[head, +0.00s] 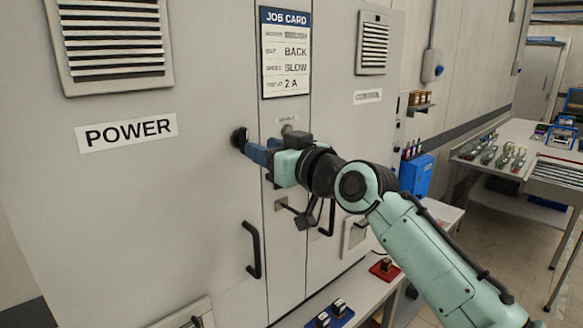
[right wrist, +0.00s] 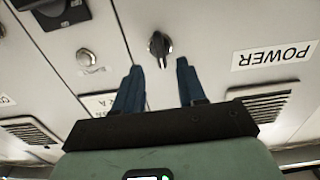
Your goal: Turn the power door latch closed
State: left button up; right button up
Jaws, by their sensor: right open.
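The power door (head: 90,210) is a large grey panel labelled POWER, and it looks flush with its neighbour. Its latch (head: 238,139) is a black round knob near the door's right edge. In the right wrist view, which is upside down, the latch (right wrist: 160,43) shows just beyond the fingertips, its grip bar roughly upright in the picture. My right gripper (head: 254,149) points at the latch from the right. Its blue fingers are open, one to each side of the latch's line, with nothing between them in the wrist view (right wrist: 159,66). My left gripper is out of view.
A black door handle (head: 252,250) is below the latch. A job card (head: 286,52) hangs on the narrow middle panel, with a round silver fitting (right wrist: 86,57) under it. The control door (head: 345,125) is to the right. A bench (head: 340,310) with red and blue trays runs below.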

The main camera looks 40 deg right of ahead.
jog(key=s+b, duration=0.1)
jog(key=s, duration=0.7)
jog(key=shift+d+b, duration=0.3)
